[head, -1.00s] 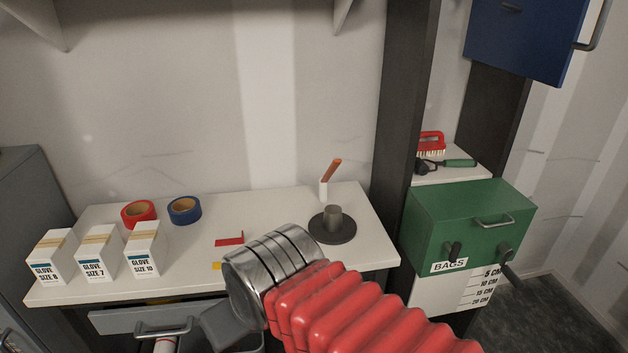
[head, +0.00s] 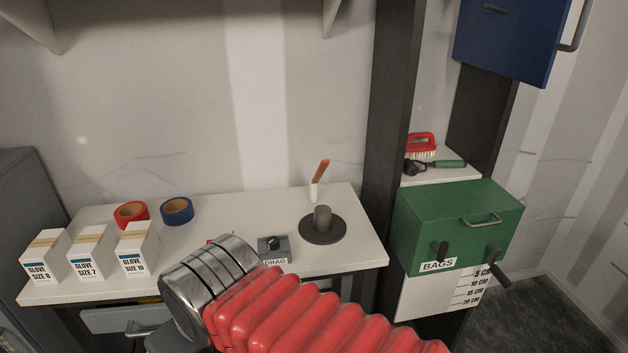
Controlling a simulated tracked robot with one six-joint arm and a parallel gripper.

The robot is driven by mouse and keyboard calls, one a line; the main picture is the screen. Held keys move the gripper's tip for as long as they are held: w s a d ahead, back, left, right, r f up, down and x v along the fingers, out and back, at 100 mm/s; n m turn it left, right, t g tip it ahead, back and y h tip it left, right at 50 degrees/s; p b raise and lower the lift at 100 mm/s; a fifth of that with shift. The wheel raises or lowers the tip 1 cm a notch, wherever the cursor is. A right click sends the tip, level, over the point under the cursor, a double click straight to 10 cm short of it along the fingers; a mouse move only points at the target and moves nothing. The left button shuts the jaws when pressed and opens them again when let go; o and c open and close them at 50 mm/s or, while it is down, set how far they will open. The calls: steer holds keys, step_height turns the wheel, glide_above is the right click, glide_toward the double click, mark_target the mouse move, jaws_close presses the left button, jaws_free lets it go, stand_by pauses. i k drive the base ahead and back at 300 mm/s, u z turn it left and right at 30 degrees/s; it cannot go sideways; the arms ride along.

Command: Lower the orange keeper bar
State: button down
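The orange keeper bar (head: 321,170) stands tilted up to the right from the top of a small white post (head: 315,190) at the back right of the bench. Just in front of it is a dark round base with a short grey stub (head: 322,218). My arm, with a silver cuff and red ribbed sleeve, crosses the bottom of the head view, to the lower left of the bar and well apart from it. My gripper's fingers do not show, so whether they hold anything is hidden.
On the white bench (head: 240,205) stand several glove boxes (head: 138,247), a red tape roll (head: 131,214), a blue tape roll (head: 177,211) and a grey DRAG box (head: 274,249). A dark upright (head: 388,130) and green BAGS cabinet (head: 455,230) stand to the right.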

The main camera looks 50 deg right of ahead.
mark_target(323, 166)
steer(key=z, duration=0.05)
steer(key=i, duration=1)
steer(key=u, duration=0.05)
